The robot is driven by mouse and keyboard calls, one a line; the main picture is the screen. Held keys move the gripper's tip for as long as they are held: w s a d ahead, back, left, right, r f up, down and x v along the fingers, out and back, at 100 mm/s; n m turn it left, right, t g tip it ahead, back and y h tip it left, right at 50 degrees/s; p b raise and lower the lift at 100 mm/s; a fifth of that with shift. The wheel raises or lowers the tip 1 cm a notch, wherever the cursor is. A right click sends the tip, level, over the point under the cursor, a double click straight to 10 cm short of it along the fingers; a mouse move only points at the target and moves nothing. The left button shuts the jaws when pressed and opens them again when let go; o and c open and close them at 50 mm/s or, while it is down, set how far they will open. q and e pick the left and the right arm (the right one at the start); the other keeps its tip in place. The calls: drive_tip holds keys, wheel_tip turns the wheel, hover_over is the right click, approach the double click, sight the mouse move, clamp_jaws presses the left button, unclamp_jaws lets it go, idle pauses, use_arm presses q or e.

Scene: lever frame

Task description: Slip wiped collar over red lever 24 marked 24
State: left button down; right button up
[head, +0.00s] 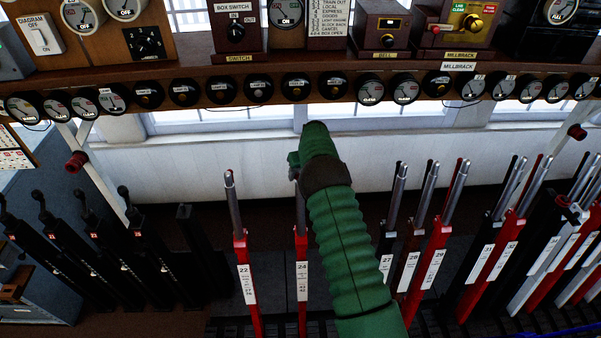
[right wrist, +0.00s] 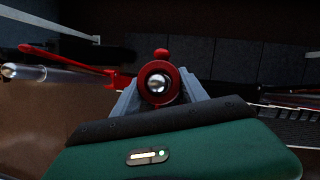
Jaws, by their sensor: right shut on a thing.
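Red lever 24 (head: 302,255) stands upright, with a white plate marked 24 and a bare steel handle whose top is at my right gripper (head: 295,168). In the right wrist view the grey fingers of my right gripper (right wrist: 158,96) are shut on a red collar (right wrist: 142,84) with a small red knob. The shiny round end of a steel handle (right wrist: 157,85) shows inside the ring. I cannot tell how far the handle passes through it. In the head view the collar is mostly hidden by my green arm. My left gripper is not in view.
Red lever 22 (head: 243,265) stands to the left of lever 24. Black lever 27 (head: 386,250) and red levers 28 (head: 409,258) and 29 (head: 432,255) stand to the right, past my arm. An instrument shelf (head: 330,88) with dials runs above.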

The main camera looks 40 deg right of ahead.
drive_tip(key=shift+f, duration=0.4)
drive_tip(key=o, duration=1.5)
drive_tip(key=shift+c, duration=0.2)
drive_tip(key=shift+o, duration=0.8)
drive_tip(key=shift+r, duration=0.15)
drive_tip(key=p+v, duration=0.2)
drive_tip(key=v, duration=0.1)
drive_tip(key=shift+s+r, duration=0.1)
drive_tip(key=shift+r, duration=0.1)
drive_tip(key=shift+p+v, duration=0.65)
drive_tip(key=shift+v, duration=2.05)
drive_tip(key=shift+s, duration=0.1)
